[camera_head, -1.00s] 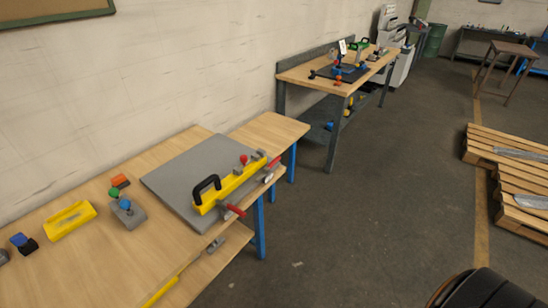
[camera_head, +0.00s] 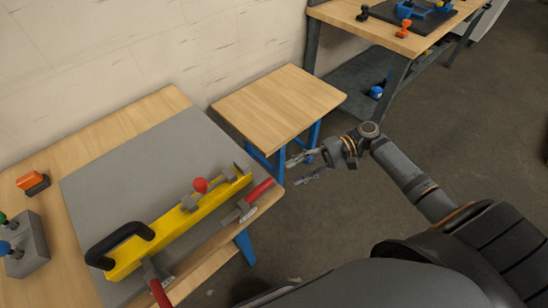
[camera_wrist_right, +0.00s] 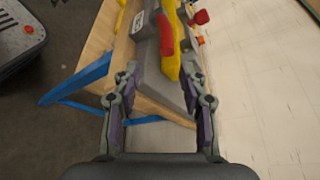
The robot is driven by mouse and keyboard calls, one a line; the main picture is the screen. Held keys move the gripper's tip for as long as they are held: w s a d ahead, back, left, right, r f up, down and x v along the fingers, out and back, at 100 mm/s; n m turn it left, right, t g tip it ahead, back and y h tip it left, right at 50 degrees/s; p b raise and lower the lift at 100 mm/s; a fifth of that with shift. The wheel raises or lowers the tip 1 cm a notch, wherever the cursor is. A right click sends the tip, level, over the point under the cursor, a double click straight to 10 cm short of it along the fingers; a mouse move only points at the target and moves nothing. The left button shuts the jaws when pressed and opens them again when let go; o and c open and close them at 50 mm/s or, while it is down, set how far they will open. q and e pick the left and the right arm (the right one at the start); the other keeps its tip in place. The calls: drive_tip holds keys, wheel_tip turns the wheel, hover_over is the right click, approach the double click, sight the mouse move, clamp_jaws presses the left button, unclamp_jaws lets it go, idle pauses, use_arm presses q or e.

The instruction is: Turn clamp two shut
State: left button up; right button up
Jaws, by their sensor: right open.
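Two red-handled clamps sit along the front edge of the grey plate (camera_head: 120,160), by a yellow bar (camera_head: 185,222) with a black handle. The far clamp's red handle (camera_head: 259,191) points right, past the plate's corner; in the right wrist view the red handle (camera_wrist_right: 166,36) is ahead, between the fingers' lines. The near clamp's red handle (camera_head: 160,294) points toward the bottom of the view. My left gripper is out of view.
A red knob (camera_head: 200,185) stands at the yellow bar. A grey block with knobs (camera_head: 30,250) and an orange-and-black piece (camera_head: 33,183) lie at left. A bare wooden table (camera_head: 280,105) stands behind my right gripper. Open floor lies to the right.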

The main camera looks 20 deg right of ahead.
sight(272, 182)
drive_tip(key=a, duration=0.2)
drive_tip(key=a+r, duration=0.1)
drive_tip(key=shift+s+a+n, duration=0.3)
drive_tip(key=shift+a, duration=0.1)
drive_tip(key=p+x, duration=0.1)
drive_tip(key=x, duration=0.5)
drive_tip(key=shift+f, duration=0.15)
drive_tip(key=shift+a+f, duration=0.1)
drive_tip(key=shift+a, duration=0.35)
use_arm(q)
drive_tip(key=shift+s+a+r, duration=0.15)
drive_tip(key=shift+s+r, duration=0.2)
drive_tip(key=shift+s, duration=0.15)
use_arm(e)
drive_tip(key=shift+c, duration=0.5)
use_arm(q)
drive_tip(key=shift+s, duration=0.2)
use_arm(e)
clamp_jaws()
